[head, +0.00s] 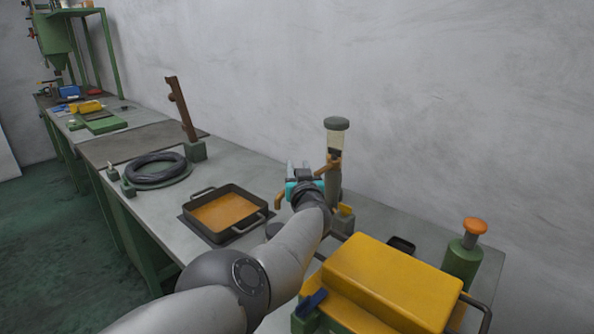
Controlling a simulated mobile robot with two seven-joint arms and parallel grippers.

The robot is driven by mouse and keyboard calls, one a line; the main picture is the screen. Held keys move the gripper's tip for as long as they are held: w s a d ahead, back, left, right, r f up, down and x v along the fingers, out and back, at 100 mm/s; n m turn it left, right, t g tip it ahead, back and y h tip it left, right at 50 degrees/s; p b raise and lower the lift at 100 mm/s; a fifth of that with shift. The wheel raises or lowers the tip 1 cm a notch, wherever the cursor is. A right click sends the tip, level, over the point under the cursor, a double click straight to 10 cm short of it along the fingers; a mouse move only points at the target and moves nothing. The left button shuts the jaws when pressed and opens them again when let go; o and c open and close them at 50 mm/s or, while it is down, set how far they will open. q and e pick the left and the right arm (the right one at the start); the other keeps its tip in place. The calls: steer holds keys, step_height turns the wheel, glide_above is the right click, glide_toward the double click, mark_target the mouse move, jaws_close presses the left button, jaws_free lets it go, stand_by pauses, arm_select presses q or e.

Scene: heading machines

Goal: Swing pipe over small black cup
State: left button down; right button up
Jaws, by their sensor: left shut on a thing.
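A copper-brown pipe (279,200) comes off an upright post with a clear reservoir and dark cap (337,140). Its bent end points down on the left of the post. My left gripper (299,173) is shut on the pipe beside the post; the gripper and forearm hide part of it. A small black open cup (401,245) sits on the bench right of the post, behind the yellow cover. The pipe's bent end is left of this cup, not above it. My right gripper is out of view.
A black-rimmed pan (263,216) with orange contents is left of my arm, with a dark round piece (274,230) by it. A yellow machine cover (388,284) and a green post with orange knob (474,227) stand right. Black coiled hose (155,168) lies farther left.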

arm_select(q)
steer(key=shift+d+r, duration=0.1)
steer(key=shift+d, duration=0.3)
steer(key=c, duration=0.7)
jaws_free()
steer(key=shift+d, duration=0.1)
steer(key=shift+o, duration=0.6)
steer(key=shift+a, duration=0.2)
step_height(320, 180, up, 20)
steer(key=p, duration=2)
